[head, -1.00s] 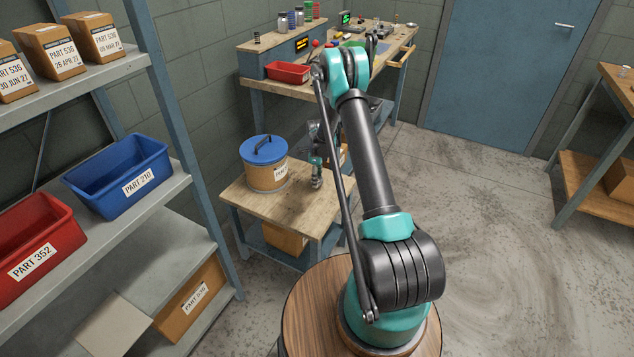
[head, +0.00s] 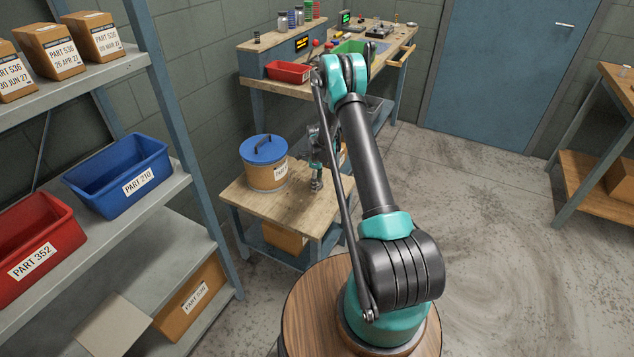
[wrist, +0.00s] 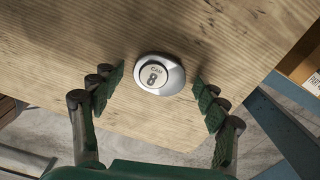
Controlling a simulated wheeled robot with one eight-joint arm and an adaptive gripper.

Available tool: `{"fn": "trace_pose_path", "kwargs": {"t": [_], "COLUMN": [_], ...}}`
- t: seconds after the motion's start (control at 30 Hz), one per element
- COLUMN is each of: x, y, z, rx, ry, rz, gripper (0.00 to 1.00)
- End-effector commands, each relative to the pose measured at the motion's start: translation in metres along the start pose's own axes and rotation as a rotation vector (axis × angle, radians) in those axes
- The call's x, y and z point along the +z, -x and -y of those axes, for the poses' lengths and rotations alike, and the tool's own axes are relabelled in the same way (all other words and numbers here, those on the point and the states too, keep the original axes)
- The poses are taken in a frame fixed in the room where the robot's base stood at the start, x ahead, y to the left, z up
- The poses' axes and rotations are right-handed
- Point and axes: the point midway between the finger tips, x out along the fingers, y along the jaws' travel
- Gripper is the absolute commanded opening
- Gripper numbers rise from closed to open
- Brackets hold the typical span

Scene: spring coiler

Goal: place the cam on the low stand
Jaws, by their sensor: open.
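The cam (wrist: 160,74) is a round silver piece with a label reading "CAM 8". In the wrist view it rests on the pale wooden top of the low stand (wrist: 70,30), near the edge. My gripper (wrist: 158,82) is open, with one dark green finger pad on each side of the cam and a gap on both sides. In the head view the low stand (head: 270,207) is the small wooden table with blue legs. My gripper (head: 317,180) is down at its right part, and the cam is too small to make out there.
A bucket with a blue lid (head: 265,165) stands on the low stand, left of my gripper. A workbench (head: 395,45) with a red bin (head: 288,72) is behind. Shelves with a blue bin (head: 120,178) are at the left. The floor (head: 510,250) at the right is clear.

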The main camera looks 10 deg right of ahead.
Motion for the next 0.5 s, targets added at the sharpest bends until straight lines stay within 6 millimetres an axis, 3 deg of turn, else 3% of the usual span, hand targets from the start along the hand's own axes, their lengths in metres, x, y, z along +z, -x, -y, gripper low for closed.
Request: {"fn": "trace_pose_path", "kwargs": {"t": [0.17,0.5], "x": [0.0,0.0], "y": [0.013,0.078], "z": [0.0,0.0], "rx": [0.0,0.0], "ry": [0.0,0.0], "rz": [0.0,0.0], "gripper": [0.74,0.74]}}
